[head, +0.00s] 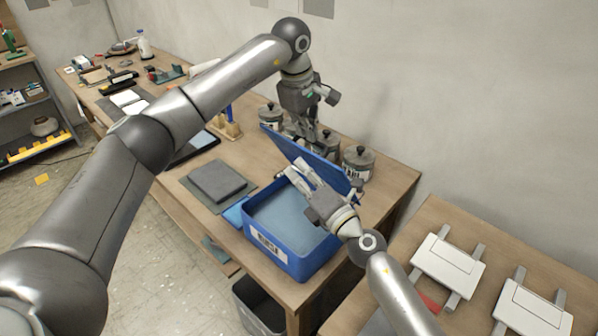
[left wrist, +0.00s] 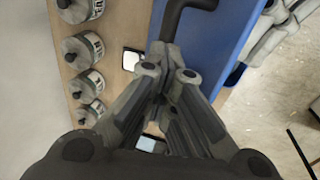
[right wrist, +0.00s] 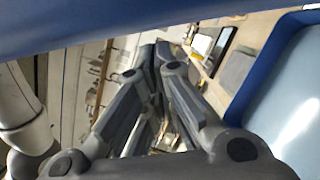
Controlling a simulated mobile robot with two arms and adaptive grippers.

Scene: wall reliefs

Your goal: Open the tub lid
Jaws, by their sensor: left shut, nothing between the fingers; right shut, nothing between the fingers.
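The blue tub (head: 282,258) stands on the wooden bench with its pale blue inside showing. Its blue lid (head: 272,138) is raised and tilted up along the far side; it also shows in the left wrist view (left wrist: 208,32), with a dark handle (left wrist: 178,14). My left gripper (head: 312,142) is shut and empty behind the raised lid, close to its outer face. My right gripper (head: 294,174) is shut and empty above the tub opening, on the lid's inner side. The lid crosses the top of the right wrist view (right wrist: 110,22). Contact with the lid cannot be told.
Several grey lidded jars (head: 358,160) stand behind the lid near the wall. A dark grey block (head: 216,180) lies on a mat left of the tub. A bin (head: 258,304) is below the bench edge. White panels (head: 446,264) lie on the bench at right.

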